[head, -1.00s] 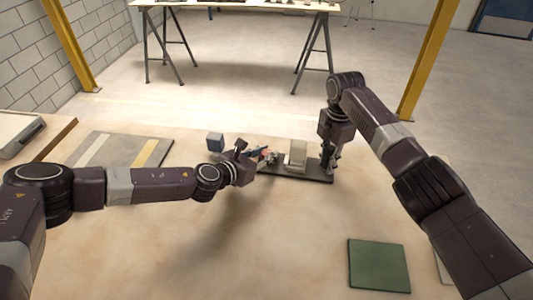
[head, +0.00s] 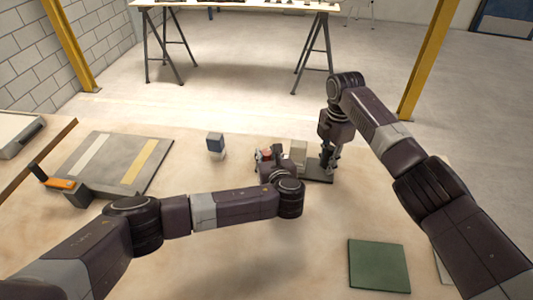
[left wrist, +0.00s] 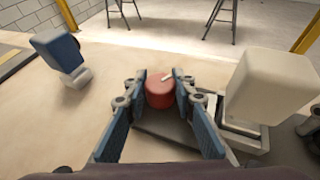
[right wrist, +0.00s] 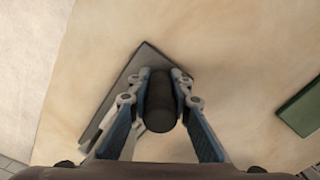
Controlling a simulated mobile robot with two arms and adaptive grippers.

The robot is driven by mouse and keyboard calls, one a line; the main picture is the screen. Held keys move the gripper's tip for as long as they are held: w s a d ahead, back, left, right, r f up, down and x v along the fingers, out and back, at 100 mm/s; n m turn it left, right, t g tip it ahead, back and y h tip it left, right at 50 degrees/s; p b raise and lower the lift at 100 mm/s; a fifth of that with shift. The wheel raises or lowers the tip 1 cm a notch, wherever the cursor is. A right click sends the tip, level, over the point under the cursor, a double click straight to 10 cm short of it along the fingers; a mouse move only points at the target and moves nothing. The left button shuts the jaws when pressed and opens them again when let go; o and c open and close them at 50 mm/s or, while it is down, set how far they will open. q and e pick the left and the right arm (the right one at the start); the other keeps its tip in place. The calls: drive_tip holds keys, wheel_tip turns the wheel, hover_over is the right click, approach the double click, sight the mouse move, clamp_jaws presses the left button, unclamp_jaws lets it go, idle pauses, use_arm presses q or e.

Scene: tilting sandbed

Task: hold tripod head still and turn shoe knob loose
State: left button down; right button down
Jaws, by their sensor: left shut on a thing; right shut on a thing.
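The red shoe knob (left wrist: 160,92) has a white mark on its top and sits between the fingers of my left gripper (left wrist: 158,88), which is shut on it. In the head view my left gripper (head: 268,160) is at the left end of the dark base plate (head: 318,179). My right gripper (right wrist: 160,95) is shut on a dark upright cylinder (right wrist: 160,103), which seems to be the tripod head's handle. In the head view my right gripper (head: 329,160) points down at the plate's right end. A pale block (left wrist: 265,85) stands between the grippers.
A blue-and-white block (head: 216,146) stands left of the plate. A grey board (head: 115,160) with white and yellow strips lies further left, beside an orange-handled item (head: 62,184). A green mat (head: 378,265) lies front right. The front middle table is clear.

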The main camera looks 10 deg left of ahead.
use_arm(q)
drive_tip(key=shift+n+g+y, duration=0.3)
drive_tip(key=shift+n+y, duration=0.5)
drive_tip(key=shift+y, duration=0.1)
drive_tip(key=c, duration=1.6)
unclamp_jaws()
drive_tip(key=shift+a, duration=0.1)
